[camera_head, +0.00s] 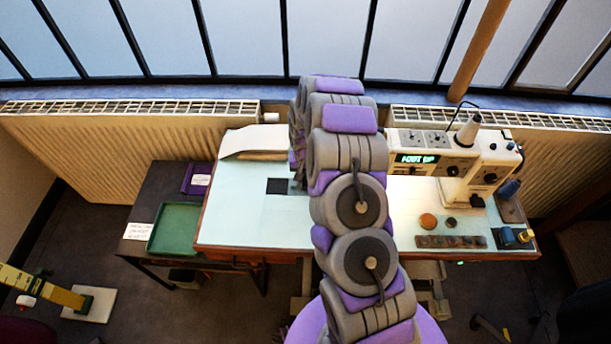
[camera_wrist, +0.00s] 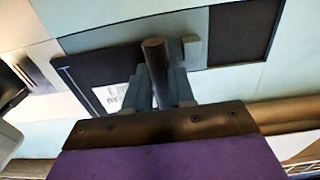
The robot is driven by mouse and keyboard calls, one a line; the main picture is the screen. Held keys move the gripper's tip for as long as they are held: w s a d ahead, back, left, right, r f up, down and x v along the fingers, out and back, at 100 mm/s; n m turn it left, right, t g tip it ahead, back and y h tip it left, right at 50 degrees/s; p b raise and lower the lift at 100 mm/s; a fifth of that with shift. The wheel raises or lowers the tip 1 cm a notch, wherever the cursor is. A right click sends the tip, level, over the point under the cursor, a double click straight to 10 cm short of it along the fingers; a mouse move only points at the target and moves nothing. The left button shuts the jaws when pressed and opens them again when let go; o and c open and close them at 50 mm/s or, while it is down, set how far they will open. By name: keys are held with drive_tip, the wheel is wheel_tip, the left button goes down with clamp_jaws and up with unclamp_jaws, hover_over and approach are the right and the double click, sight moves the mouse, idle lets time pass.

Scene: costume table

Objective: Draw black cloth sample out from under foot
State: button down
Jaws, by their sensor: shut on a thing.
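In the wrist view, a black panel with a white label and a pale line, apparently the black cloth sample (camera_wrist: 85,68), lies on the pale tabletop (camera_wrist: 285,95). My gripper (camera_wrist: 162,85) is over it, its fingers closed around a dark round peg (camera_wrist: 153,50). The peg appears to stand on the sample; its base is hidden. The sewing machine (camera_head: 455,155) stands right of my arm in the head view, its display (camera_head: 416,158) reading what looks like "FOOT UP". My arm hides the gripper, sample and machine foot there. Whether the sample is under the foot I cannot tell.
Buttons (camera_head: 428,221) and a strip of small pieces (camera_head: 450,241) lie front right. A green tray (camera_head: 175,228) and purple tray (camera_head: 198,179) sit on the dark side table. Radiators (camera_head: 130,145) stand behind.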

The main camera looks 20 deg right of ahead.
drive_tip(key=shift+d, duration=0.15)
drive_tip(key=c, duration=0.9)
unclamp_jaws()
drive_tip(key=shift+w+r, duration=0.1)
wheel_tip(320, 180, up, 17)
drive_tip(key=p, duration=0.3)
